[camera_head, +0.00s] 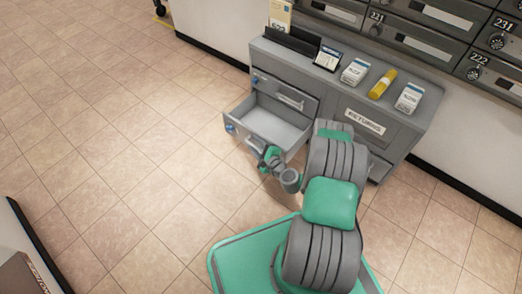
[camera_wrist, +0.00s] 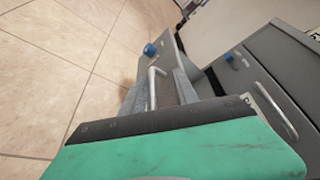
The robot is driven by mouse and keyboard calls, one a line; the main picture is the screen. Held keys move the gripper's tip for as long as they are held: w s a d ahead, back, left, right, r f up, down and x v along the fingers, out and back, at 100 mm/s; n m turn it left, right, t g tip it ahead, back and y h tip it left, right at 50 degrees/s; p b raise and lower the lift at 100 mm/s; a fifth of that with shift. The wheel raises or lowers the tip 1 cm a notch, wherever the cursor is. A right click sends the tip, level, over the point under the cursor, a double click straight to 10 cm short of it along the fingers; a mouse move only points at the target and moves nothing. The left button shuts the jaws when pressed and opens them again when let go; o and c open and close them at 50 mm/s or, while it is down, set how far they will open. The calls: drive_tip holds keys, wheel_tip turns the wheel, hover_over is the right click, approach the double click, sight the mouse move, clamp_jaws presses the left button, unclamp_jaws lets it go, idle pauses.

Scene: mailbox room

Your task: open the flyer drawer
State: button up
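A grey drawer (camera_head: 277,127) in the left part of the cabinet stands pulled well out, and its inside looks empty. Its front has a blue round piece at the left end; in the wrist view the drawer front (camera_wrist: 167,47) shows the blue piece and a pale bar handle (camera_wrist: 152,88). No label on it is readable, so I cannot tell whether it is the flyer drawer. My gripper (camera_head: 270,158) is at the drawer front, by the handle. In the wrist view the handle appears between the grey finger parts, but contact and closure are unclear.
A closed drawer (camera_head: 285,94) sits above the open one. The cabinet top (camera_head: 345,62) holds boxes, a yellow roll (camera_head: 382,84) and a black tray. A panel reads "RETURNS" (camera_head: 365,121). Mailboxes (camera_head: 425,39) line the wall. The tiled floor (camera_head: 120,130) to the left is clear.

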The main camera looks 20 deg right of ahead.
drive_tip(key=s+a+r+p, duration=0.1)
drive_tip(key=s+r+p, duration=0.6)
drive_tip(key=s+r, duration=0.4)
drive_tip(key=s, duration=0.2)
drive_tip(key=shift+s+a+r, duration=0.15)
drive_tip(key=shift+s+a, duration=0.15)
drive_tip(key=w+a+r+n+g+y+p, duration=0.1)
drive_tip(key=w+a+r+n+g+p, duration=0.15)
drive_tip(key=r+n+p, duration=0.55)
drive_tip(key=w+a+r+n+g+y+p, duration=0.1)
drive_tip(key=a+r+n+g+y+p, duration=0.2)
drive_tip(key=r, duration=0.9)
drive_tip(key=w+a+r+n+g+p, duration=0.1)
drive_tip(key=r+n+g+p, duration=0.4)
drive_tip(key=r, duration=0.5)
drive_tip(key=s+r+n+h+p, duration=0.2)
drive_tip(key=s+r+p, duration=0.3)
drive_tip(key=r, duration=0.6)
drive_tip(key=s+r+n+g+h+p, duration=0.1)
drive_tip(key=s+r+p, duration=0.4)
drive_tip(key=r, duration=0.7)
drive_tip(key=s+r+n+h+p, duration=0.3)
drive_tip(key=s+r+h+p, duration=0.1)
drive_tip(key=r, duration=0.7)
drive_tip(key=shift+s+r+p, duration=0.2)
drive_tip(key=shift+s+p, duration=0.35)
drive_tip(key=shift+s, duration=0.3)
